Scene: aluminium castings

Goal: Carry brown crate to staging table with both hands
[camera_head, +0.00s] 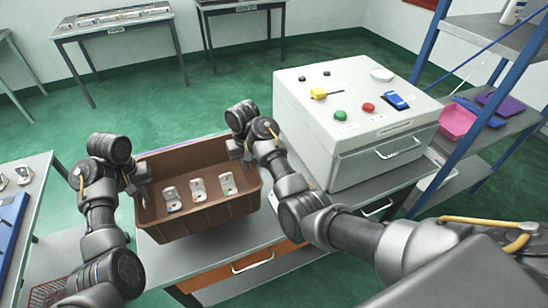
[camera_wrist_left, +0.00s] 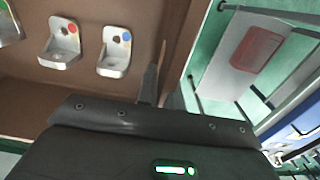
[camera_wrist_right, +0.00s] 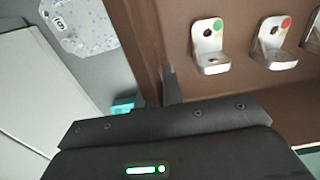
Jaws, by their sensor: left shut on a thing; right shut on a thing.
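The brown crate (camera_head: 205,228) is in the middle of the head view, at the grey bench with an orange drawer. Three metal castings (camera_head: 198,189) with coloured dots stand in a row inside it. My left gripper (camera_head: 138,185) is shut on the crate's left wall, which also shows in the left wrist view (camera_wrist_left: 183,45). My right gripper (camera_head: 240,150) is shut on the crate's right wall, seen in the right wrist view (camera_wrist_right: 145,50). Whether the crate's base touches the bench is hidden. Which table is the staging table, I cannot tell.
A white machine box (camera_head: 345,140) with buttons stands right of the crate. A blue shelf rack (camera_head: 470,130) is at the right. A side table (camera_head: 20,215) with castings and a blue tray is at the left. Tables (camera_head: 115,28) stand along the back wall, with open green floor before them.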

